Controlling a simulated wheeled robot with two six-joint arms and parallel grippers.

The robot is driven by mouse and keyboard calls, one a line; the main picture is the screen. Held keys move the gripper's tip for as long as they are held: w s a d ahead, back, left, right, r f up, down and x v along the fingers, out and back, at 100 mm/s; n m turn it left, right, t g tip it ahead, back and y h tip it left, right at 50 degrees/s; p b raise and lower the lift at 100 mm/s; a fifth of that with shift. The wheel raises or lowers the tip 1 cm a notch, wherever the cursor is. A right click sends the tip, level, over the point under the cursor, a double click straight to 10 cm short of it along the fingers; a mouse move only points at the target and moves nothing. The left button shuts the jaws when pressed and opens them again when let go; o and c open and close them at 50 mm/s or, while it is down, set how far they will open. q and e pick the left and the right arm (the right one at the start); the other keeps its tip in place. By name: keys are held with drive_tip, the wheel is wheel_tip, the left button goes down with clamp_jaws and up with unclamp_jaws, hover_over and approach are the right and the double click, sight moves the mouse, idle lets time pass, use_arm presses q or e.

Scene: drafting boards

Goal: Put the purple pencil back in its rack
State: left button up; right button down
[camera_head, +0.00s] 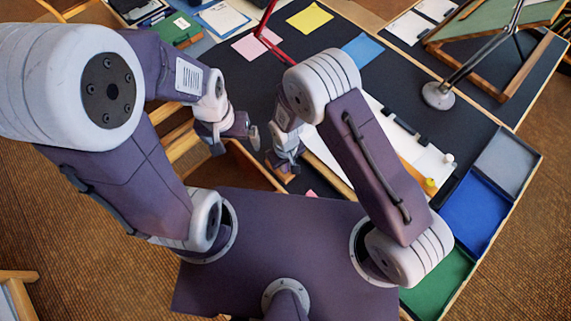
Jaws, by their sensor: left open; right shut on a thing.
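I cannot make out the purple pencil or its rack in the head view. My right gripper (282,163) is low at the desk's near edge, beside a brown wooden compartment (240,172) that looks like an open drawer. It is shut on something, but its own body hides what. A short piece of light wood shows just under its fingers. My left gripper (238,140) is open, a little to the left of the right one, above the wooden compartment. Nothing shows between its fingers.
Grey, blue (478,212) and green trays line the desk's right edge. A white sheet (405,150) lies behind my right arm. A red lamp arm (262,30), a metal lamp base (438,95) and a tilted green board (490,28) stand farther back.

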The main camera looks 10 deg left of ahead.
drive_tip(key=shift+f+b, duration=0.3)
drive_tip(key=shift+f, duration=0.15)
drive_tip(key=c, duration=1.4)
unclamp_jaws()
drive_tip(key=shift+o, duration=0.2)
wheel_tip(320, 180, up, 9)
drive_tip(key=shift+r+b, duration=0.1)
drive_tip(key=shift+b, duration=0.25)
